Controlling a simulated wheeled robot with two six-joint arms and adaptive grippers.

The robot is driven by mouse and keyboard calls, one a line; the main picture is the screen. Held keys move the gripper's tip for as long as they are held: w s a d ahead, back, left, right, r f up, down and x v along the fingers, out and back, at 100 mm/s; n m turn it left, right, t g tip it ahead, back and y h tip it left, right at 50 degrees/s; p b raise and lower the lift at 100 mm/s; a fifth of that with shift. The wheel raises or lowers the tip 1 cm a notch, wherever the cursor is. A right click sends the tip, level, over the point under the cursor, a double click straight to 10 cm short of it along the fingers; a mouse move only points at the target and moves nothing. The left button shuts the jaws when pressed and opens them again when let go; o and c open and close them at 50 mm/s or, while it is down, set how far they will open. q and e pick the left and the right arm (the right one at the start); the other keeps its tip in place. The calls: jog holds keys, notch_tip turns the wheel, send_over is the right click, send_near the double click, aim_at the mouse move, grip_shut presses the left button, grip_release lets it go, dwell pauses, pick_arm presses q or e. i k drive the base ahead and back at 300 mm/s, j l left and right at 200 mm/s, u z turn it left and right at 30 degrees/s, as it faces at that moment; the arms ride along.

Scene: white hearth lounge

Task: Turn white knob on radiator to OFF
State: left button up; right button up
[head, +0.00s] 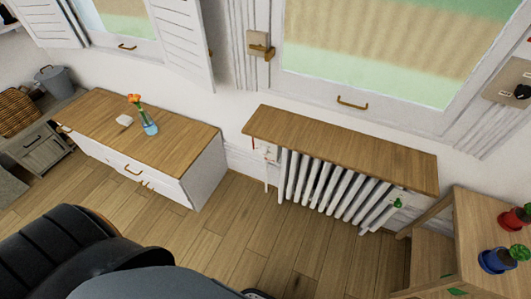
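A white ribbed radiator (318,186) stands under the window, beneath a wooden shelf (340,148). At its left end is a small white fitting (270,154) with a red mark beside it; it may be the white knob, but it is too small to read its setting. A small green part (397,203) shows at the radiator's right end. Neither of my grippers shows in the head view. Dark and grey parts of my own body fill the lower left.
A white cabinet with a wooden top (185,135) stands left of the radiator, with a blue vase (149,127) of orange flowers. A wooden stand (480,225) with red and blue pots is at the right. Wooden floor (235,215) is clear before the radiator.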

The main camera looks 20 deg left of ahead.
aim_at(263, 151)
jog(key=j+u, duration=0.1)
jog(key=j, duration=0.5)
jog(key=i+j+u, duration=0.1)
jog(key=j, duration=1.05)
jog(key=i+j+u, duration=0.15)
jog(key=j, duration=0.45)
jog(key=j+u, duration=0.1)
jog(key=j, duration=0.5)
jog(key=i, duration=0.05)
